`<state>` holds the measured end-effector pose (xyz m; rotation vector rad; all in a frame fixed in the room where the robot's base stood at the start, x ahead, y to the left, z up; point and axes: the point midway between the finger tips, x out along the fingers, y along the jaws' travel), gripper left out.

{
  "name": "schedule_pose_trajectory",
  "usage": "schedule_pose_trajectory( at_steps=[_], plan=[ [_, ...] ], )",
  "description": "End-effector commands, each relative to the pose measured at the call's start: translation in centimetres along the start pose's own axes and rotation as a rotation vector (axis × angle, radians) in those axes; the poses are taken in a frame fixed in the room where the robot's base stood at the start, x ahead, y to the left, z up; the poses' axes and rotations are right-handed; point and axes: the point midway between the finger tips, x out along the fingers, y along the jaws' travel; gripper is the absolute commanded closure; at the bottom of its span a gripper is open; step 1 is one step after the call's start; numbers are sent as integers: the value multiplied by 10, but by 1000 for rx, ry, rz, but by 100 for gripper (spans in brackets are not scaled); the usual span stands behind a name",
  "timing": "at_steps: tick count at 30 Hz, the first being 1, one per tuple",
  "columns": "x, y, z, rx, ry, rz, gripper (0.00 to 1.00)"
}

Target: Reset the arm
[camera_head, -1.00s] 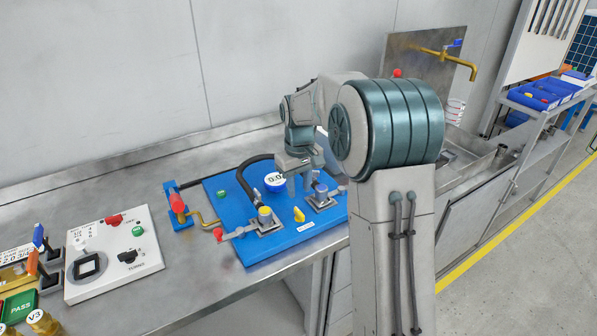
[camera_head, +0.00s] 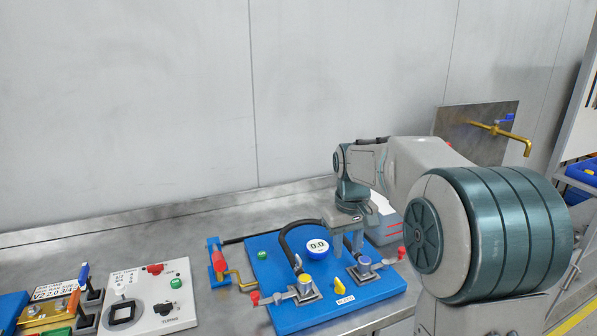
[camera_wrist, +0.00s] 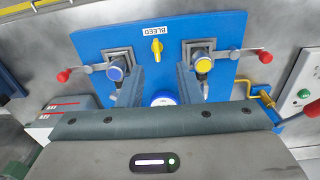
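My arm reaches in from the right in the head view. My gripper (camera_head: 348,244) points down above the blue pump board (camera_head: 290,318), just right of the round 0.0 gauge (camera_head: 317,246). In the wrist view my gripper (camera_wrist: 159,84) has its two fingers wide apart with nothing between them. The gauge (camera_wrist: 163,99) is partly hidden behind my gripper's body. A yellow-topped valve (camera_head: 305,281) and a blue-topped valve (camera_head: 364,264), each with a red-tipped lever, stand on the board, with a yellow knob (camera_head: 339,286) between them by the BLEED label (camera_head: 345,299).
A red-handled brass crank (camera_head: 218,262) stands left of the board. Further left are a white control panel (camera_head: 150,305) and a brass valve block (camera_head: 48,312). A brass tap (camera_head: 500,132) is at the back right. Bare steel bench (camera_head: 150,240) lies behind the panel.

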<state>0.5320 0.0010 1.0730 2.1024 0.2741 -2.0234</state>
Motion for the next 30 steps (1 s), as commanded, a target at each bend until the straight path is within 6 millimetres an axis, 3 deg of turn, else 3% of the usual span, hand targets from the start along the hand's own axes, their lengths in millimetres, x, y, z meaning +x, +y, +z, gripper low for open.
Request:
schedule_pose_trajectory(
  at_steps=[8, 18, 24, 30],
  plan=[
    [-18, -27, 92, 109, 82, 29, 68],
    [0, -55, 196, 240, 181, 28, 68],
    [14, -65, 226, 282, 212, 20, 68],
    [17, -67, 231, 290, 216, 18, 68]
  ],
)
